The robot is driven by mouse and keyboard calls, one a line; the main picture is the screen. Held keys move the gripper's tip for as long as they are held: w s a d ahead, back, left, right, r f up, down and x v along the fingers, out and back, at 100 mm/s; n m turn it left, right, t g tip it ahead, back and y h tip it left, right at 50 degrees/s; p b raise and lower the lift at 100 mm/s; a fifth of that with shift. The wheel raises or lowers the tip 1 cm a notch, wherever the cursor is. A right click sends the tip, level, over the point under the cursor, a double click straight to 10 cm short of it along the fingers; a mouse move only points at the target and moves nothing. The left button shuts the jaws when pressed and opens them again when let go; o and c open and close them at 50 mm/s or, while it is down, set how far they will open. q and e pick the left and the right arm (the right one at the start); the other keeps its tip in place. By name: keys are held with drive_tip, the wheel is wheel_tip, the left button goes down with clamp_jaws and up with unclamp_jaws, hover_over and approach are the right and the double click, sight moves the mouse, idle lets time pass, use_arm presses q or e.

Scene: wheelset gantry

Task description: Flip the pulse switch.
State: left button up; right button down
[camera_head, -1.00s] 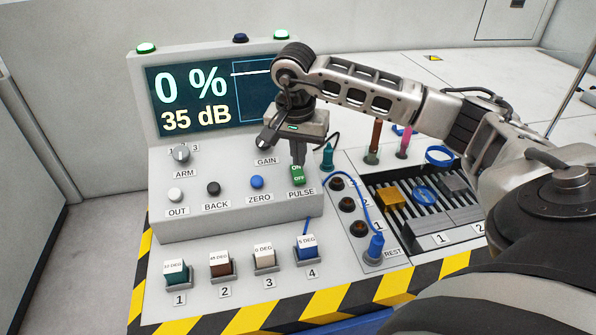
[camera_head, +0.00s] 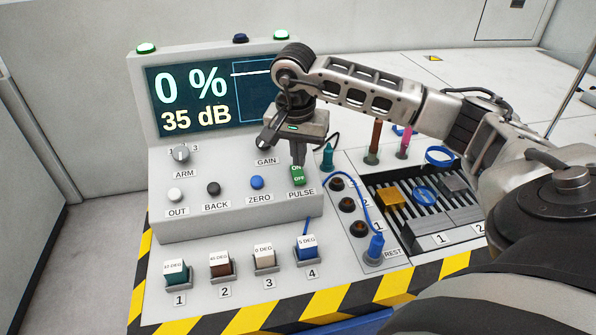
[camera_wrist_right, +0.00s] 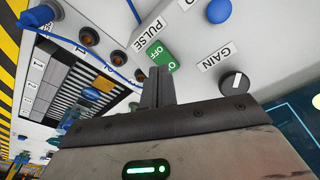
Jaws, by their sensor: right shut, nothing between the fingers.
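The pulse switch (camera_head: 298,177) is a green rocker marked ON and OFF, above the PULSE label on the sloped console. It also shows in the right wrist view (camera_wrist_right: 159,54). My right gripper (camera_head: 298,160) is shut and empty, with its fingertips pointing down at the ON end of the switch. In the right wrist view the shut fingers (camera_wrist_right: 157,75) stand right beside the switch and overlap its edge. I cannot tell whether they touch it. The fingers partly hide the ON end in the head view. My left gripper is not in view.
The blue ZERO button (camera_head: 257,182), black BACK button (camera_head: 214,188) and white OUT button (camera_head: 176,194) lie left of the switch. The GAIN knob (camera_wrist_right: 234,83) is close to my fingers. A blue cable (camera_head: 358,196) and sockets lie to the right. The screen (camera_head: 213,95) reads 0 % and 35 dB.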

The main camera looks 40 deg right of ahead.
sight(300, 176)
drive_tip(key=shift+f+b, duration=1.2)
drive_tip(key=shift+f, duration=0.4)
idle(1.1)
drive_tip(key=shift+r+p, duration=2.75)
drive_tip(key=shift+r, duration=0.8)
drive_tip(key=shift+f, duration=0.1)
